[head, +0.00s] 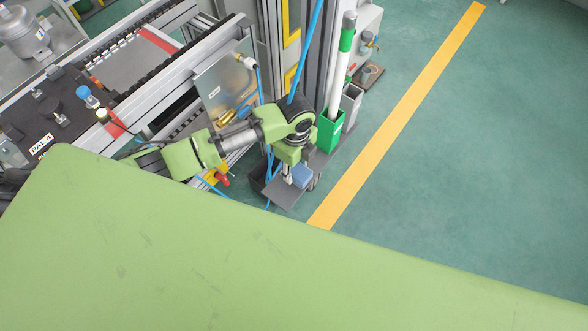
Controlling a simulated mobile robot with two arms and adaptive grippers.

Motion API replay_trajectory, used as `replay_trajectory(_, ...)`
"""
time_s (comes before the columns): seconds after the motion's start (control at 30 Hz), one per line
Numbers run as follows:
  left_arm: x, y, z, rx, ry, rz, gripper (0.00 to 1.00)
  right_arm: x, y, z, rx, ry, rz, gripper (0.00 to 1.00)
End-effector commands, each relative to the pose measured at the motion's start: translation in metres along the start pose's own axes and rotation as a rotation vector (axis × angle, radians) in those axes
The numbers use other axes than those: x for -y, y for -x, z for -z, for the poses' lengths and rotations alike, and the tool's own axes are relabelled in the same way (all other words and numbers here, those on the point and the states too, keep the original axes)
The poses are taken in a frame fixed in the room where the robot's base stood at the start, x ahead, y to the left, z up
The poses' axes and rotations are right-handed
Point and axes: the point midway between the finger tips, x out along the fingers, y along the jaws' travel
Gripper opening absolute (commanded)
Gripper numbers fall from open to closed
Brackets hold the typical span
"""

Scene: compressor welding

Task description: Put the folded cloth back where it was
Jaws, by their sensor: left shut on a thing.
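The cloth shows over a small dark grey shelf plate (284,198). I cannot tell from this angle whether the cloth touches the plate or is held above it. The gripper's fingers are small and partly hidden by the cloth and the wrist. My right gripper is not in view.
A black bin (257,177) sits left of the plate. Blue hoses and a conveyor frame lie to the left. The floor right of the yellow line (400,120) is largely clear.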

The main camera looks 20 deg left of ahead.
Motion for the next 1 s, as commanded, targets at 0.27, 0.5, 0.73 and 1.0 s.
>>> replay_trajectory(0.27, 0.004, -0.029, -0.007, -0.001, 0.001, 0.0, 0.21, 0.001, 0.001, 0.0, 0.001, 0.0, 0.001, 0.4)
replay_trajectory(0.5, 0.004, -0.04, -0.007, 0.001, 0.0, 0.003, 0.21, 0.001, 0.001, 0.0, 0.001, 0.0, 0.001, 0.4)
replay_trajectory(0.73, 0.004, -0.04, -0.007, 0.0, 0.0, 0.002, 0.55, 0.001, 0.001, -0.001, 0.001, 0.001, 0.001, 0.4)
replay_trajectory(1.0, 0.004, -0.038, -0.007, 0.001, 0.0, 0.003, 0.55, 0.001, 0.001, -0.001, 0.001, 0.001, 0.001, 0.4)
